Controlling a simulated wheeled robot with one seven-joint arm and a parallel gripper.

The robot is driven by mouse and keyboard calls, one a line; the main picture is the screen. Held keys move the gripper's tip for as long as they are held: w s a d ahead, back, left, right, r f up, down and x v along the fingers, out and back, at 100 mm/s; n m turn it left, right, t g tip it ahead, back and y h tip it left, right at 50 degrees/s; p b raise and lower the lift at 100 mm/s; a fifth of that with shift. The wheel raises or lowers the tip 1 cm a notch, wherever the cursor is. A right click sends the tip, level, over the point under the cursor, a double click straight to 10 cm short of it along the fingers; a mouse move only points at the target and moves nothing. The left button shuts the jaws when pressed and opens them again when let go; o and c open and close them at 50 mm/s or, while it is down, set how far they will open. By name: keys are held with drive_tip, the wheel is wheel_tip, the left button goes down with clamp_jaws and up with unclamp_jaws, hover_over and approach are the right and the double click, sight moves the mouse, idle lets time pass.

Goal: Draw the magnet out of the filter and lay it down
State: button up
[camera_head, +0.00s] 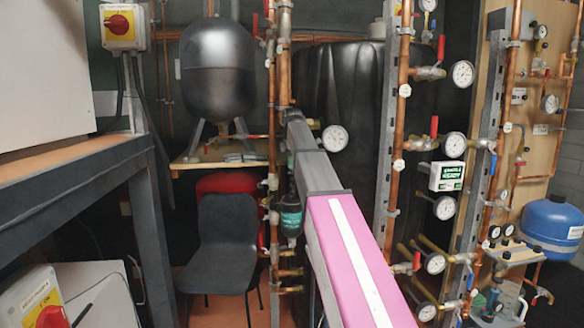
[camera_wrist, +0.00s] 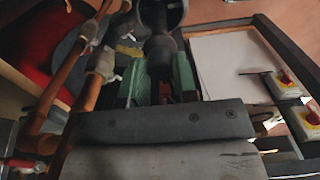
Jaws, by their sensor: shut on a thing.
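The filter (camera_head: 290,215) is a dark upright canister with a teal label, on the copper pipework just left of my arm in the head view. In the wrist view, my gripper (camera_wrist: 160,76) has its two green finger pads closed on a dark stem, which I take for the magnet (camera_wrist: 158,48). The stem runs up toward a round dark body at the top edge of that view. My arm hides most of the gripper in the head view. I cannot tell how far the magnet sits in the filter.
Copper pipes (camera_head: 273,120) with valves stand close beside the gripper. A black chair (camera_head: 228,235) is below left, and a dark bench frame (camera_head: 70,185) stands at left. A gauge (camera_head: 335,138) and a large black tank (camera_head: 345,95) are behind my arm.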

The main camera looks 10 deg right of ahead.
drive_tip(key=shift+r, duration=1.45)
